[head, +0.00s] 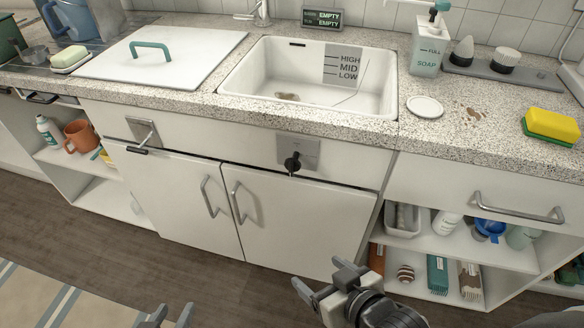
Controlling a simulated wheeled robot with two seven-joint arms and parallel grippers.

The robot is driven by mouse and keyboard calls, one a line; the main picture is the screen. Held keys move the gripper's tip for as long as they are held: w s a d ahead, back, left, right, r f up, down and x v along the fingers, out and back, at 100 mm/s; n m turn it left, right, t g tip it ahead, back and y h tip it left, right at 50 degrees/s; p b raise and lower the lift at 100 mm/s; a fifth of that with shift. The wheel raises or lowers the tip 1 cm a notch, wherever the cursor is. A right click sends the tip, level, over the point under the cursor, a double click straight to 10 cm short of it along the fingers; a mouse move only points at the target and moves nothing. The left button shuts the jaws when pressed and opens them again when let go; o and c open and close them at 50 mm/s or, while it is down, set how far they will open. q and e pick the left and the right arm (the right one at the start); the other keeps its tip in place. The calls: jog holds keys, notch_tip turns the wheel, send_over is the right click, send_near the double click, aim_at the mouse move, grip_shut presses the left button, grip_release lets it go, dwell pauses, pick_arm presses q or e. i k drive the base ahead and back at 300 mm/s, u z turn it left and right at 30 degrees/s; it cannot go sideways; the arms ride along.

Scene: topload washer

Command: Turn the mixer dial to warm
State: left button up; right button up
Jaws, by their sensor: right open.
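The mixer dial (292,163) is a black knob on a grey metal plate (309,148) on the white front panel below the sink. Its pointer appears to point downward; no warm mark is legible. My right gripper (319,275) is open and empty, low in front of the cabinet doors, below and apart from the dial. My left gripper (171,314) shows only its fingertips at the bottom edge; they are spread apart with nothing between them.
The sink (250,76) has a HIGH, MID, LOW level plate. A lever (144,142) sits on the panel to the left. Door handles (237,203) stick out below the dial, and a drawer handle (518,212) at right. The floor in front is clear.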

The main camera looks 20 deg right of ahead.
aim_at(292, 164)
jog(key=k, duration=0.5)
jog(key=u, duration=1.4)
jog(key=i, duration=1.3)
jog(key=z, duration=2.15)
jog(key=i, duration=0.3)
jog(key=u, duration=0.15)
